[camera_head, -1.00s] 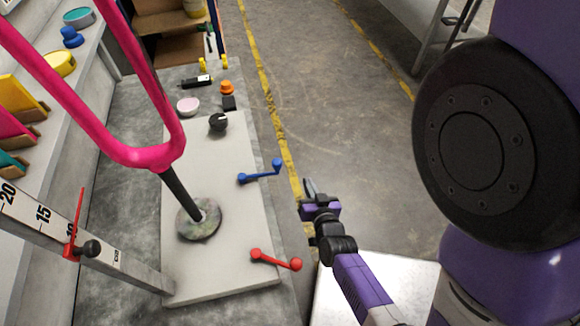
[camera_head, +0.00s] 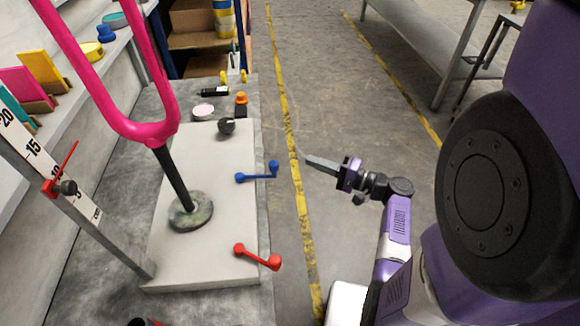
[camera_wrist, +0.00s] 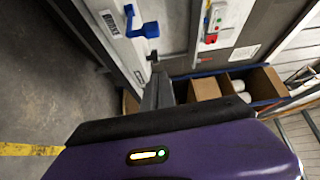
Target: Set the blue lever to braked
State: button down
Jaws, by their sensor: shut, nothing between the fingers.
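The blue lever (camera_head: 257,177) sits on the right side of the pale panel (camera_head: 215,240), its arm pointing right toward a round blue knob at the panel's edge. In the wrist view, a blue lever-like part (camera_wrist: 147,31) shows on a pale surface at the top. My gripper (camera_head: 308,160) is shut and empty. In the head view it appears right of the blue lever, over the yellow floor line, with its fingers pointing left. It is apart from the lever.
A red lever (camera_head: 257,257) is nearer on the same panel, with a black knob (camera_head: 226,126) at its far end. A pink fork-shaped frame (camera_head: 150,132) rises on a dark post from a round base (camera_head: 190,213). A scale bar (camera_head: 62,187) slants at left. Floor right of the bench is open.

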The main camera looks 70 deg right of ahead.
aim_at(276, 170)
jog(key=w+a, duration=0.2)
jog(key=w, duration=0.7)
jog(key=shift+p, duration=0.4)
jog(key=shift+a, duration=0.1)
jog(key=a+m+g+h+b, duration=0.1)
jog(key=a+m+h, duration=0.1)
jog(key=s+a+m+g+h+b, duration=0.1)
jog(key=a+h, duration=0.1)
jog(key=h, duration=0.1)
jog(key=shift+a+f+m+h, duration=0.15)
jog(key=shift+a+m+h, duration=0.15)
jog(key=shift+a+m, duration=0.1)
jog(key=a+b, duration=0.2)
jog(key=shift+a+r, duration=0.2)
jog(key=shift+a, duration=0.1)
